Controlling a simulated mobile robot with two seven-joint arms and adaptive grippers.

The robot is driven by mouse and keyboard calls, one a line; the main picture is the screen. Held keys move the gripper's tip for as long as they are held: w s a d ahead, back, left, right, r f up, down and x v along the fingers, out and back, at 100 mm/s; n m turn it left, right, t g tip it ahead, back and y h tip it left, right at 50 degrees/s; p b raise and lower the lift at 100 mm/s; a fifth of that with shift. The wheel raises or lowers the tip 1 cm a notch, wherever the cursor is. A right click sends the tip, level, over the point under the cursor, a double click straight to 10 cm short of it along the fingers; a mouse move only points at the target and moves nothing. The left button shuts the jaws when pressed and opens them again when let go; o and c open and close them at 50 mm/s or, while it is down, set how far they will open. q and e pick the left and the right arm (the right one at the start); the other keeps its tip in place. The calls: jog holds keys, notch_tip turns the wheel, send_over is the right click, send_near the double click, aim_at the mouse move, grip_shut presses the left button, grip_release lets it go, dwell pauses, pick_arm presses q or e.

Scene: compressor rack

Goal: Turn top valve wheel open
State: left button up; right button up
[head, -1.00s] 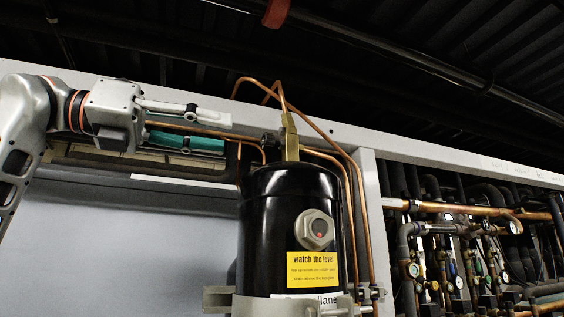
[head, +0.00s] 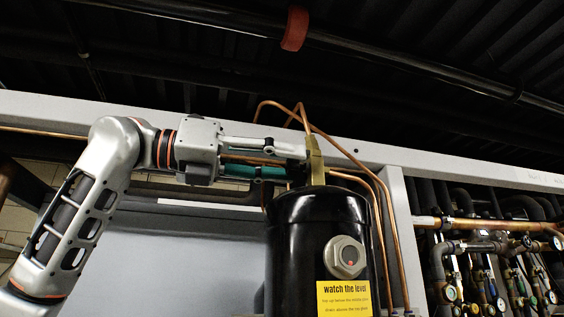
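The top valve is a brass body (head: 316,165) standing on top of the black cylinder (head: 312,240). Its small dark valve wheel (head: 298,172) sits on the left side of the brass body and is partly hidden by my fingers. My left gripper (head: 291,160) comes in level from the left, with a light grey finger above and a teal-padded finger below. The fingers are apart, with their tips at the wheel, one above and one beside or below it. I cannot tell whether they touch it. My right gripper is not in view.
Thin copper pipes (head: 383,200) bend around and behind the valve. A pale frame beam (head: 380,157) runs behind it. The cylinder carries a sight glass (head: 345,257) and a yellow label (head: 344,299). Pipes and gauges (head: 500,285) fill the right side.

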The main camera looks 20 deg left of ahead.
pick_arm(q)
grip_shut()
